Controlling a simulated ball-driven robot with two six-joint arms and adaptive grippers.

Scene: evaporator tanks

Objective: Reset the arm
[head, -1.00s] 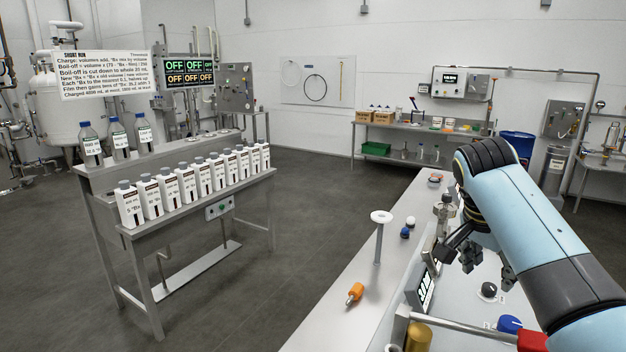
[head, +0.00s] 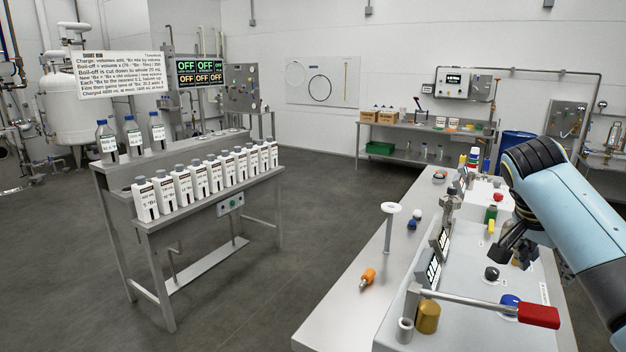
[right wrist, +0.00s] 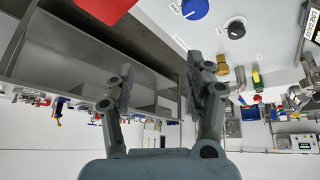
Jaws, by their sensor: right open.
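My right gripper (head: 519,250) hangs over the right part of the grey control bench (head: 330,318) in the head view, with my light blue arm behind it. It is open and holds nothing. In the right wrist view its two fingers (right wrist: 158,95) stand apart with a clear gap between them. Below it on the panel are a black knob (head: 492,273) and a blue knob (head: 510,302); they also show in the right wrist view. A red-handled lever (head: 538,315) lies across the near end of the panel. My left gripper is not in view.
A brass cylinder (head: 428,317), an orange-handled tool (head: 367,278) and a white-topped post (head: 391,209) stand or lie on the bench. A steel stand (head: 200,205) with several white bottles is at the left. The dark floor between is clear.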

